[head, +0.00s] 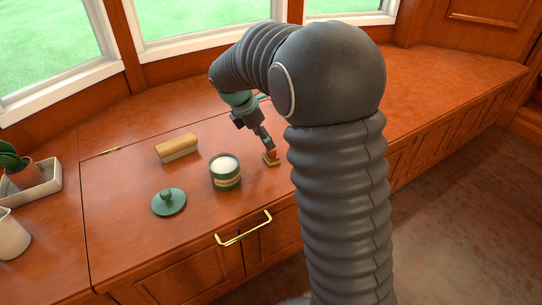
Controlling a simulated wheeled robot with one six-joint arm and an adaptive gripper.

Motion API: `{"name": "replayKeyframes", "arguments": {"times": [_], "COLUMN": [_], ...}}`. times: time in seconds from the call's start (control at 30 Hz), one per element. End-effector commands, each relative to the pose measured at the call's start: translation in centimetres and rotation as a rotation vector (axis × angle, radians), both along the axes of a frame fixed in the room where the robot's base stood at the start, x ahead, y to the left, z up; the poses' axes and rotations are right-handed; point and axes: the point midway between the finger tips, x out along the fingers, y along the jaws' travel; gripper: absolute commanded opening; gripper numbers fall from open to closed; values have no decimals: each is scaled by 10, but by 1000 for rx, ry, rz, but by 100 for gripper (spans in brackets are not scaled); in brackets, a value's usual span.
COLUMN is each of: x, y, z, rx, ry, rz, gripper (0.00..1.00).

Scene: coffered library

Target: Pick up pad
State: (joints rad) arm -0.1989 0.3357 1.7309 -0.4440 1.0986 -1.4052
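A small tan and dark block (271,158), which looks like the pad, sits on the wooden window-seat top just right of the green jar. My gripper (267,149) points down at it from above, its fingertips at or very near the pad's top. The fingers cover part of the pad and show edge-on, so I cannot tell whether they are open or closed on it. My arm hides the surface just right of the pad.
The green jar (225,173) with white contents stands close left of the pad. Its round green lid (169,202) and a wooden brush (177,147) lie farther left. A brass handle (243,229) is at the front edge. A planter tray (32,188) and white pitcher (12,236) stand far left.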

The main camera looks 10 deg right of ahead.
Motion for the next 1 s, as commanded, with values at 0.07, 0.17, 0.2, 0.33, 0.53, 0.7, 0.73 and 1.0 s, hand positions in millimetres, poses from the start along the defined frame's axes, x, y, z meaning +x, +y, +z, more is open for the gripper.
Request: {"name": "replayKeyframes", "arguments": {"times": [0.07, 0.17, 0.2, 0.33, 0.53, 0.7, 0.73, 1.0], "x": [-1, -3, -4, -3, -2, -2, -2, -2], "y": [-3, -11, -14, -21, -25, -25, -25, -25], "z": [-6, -17, -23, -38, -47, -46, -46, -46], "rx": [0, 0, 0, -1, 0, 0, 0, 0], "ry": [1, 3, 4, 3, 2, 1, 1, 1], "rz": [-2, -2, -3, -1, -1, -1, -1, -1], "gripper": [70, 70, 70, 70, 70, 70, 65, 4]}}
